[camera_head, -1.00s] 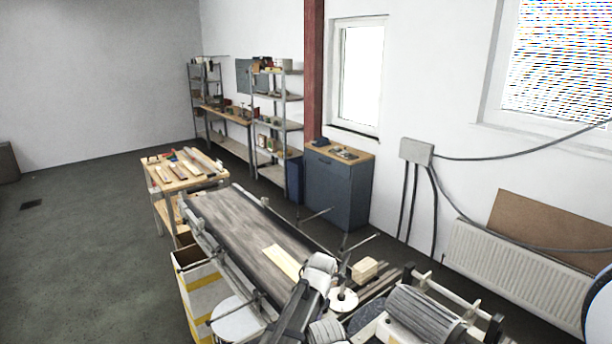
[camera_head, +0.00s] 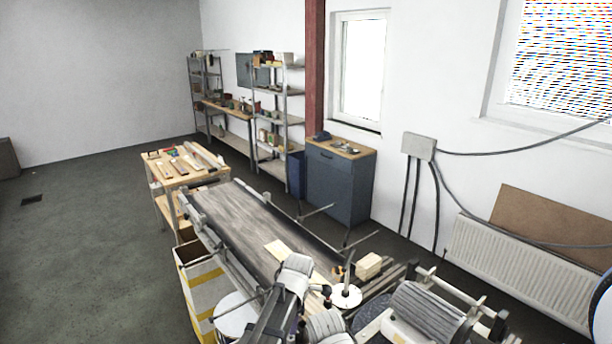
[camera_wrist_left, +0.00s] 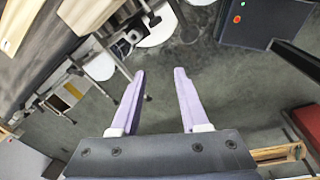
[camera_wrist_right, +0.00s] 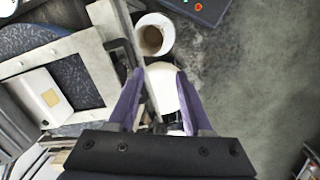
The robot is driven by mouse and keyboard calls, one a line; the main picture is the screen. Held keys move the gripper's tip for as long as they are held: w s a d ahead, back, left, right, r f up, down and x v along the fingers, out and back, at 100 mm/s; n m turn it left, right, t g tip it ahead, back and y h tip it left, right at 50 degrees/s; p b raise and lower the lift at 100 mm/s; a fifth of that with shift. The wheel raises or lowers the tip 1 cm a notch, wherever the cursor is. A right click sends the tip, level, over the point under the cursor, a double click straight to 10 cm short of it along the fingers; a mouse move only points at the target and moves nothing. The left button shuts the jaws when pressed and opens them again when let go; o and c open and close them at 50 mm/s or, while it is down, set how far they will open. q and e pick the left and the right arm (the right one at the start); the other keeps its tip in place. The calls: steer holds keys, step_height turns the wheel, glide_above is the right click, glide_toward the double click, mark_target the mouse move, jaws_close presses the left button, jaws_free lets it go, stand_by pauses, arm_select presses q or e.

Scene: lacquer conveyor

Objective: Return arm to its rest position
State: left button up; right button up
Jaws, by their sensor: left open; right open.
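My left gripper (camera_wrist_left: 159,76) is open and empty in the left wrist view, its two pale purple fingers apart above the grey floor. My right gripper (camera_wrist_right: 160,72) is open in the right wrist view, with a white rounded surface behind the gap between its fingers and nothing gripped. In the head view, a grey and white arm link of mine (camera_head: 292,277) crosses the near end of the conveyor (camera_head: 243,222). It partly hides a pale board (camera_head: 276,249) on the belt. I cannot make out the fingertips in the head view.
Small wood blocks (camera_head: 368,265) lie right of the belt, by a white disc (camera_head: 345,296). A machine with a ribbed grey drum (camera_head: 428,312) stands at the lower right. A yellow-striped bin (camera_head: 200,287) stands left of the conveyor. Open floor (camera_head: 90,240) lies further left.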

arm_select(q)
steer(key=s+a+m+h, duration=0.1)
steer(key=s+a+m, duration=1.25)
steer(key=m, duration=0.55)
steer(key=s+d+f+m+b, duration=0.2)
steer(key=d+f+b, duration=0.3)
steer(key=f+b, duration=0.4)
steer(key=s+d+f+m+g+y+b, duration=0.1)
steer(key=s+d+f+m+b, duration=0.2)
steer(key=d+f+b, duration=0.3)
step_height(320, 180, down, 4)
steer(key=s+b, duration=0.1)
steer(key=b, duration=0.2)
steer(key=shift+s+d+g+b, duration=0.25)
steer(key=shift+s+g+b, duration=0.05)
steer(key=shift+s, duration=0.1)
steer(key=shift+s, duration=0.1)
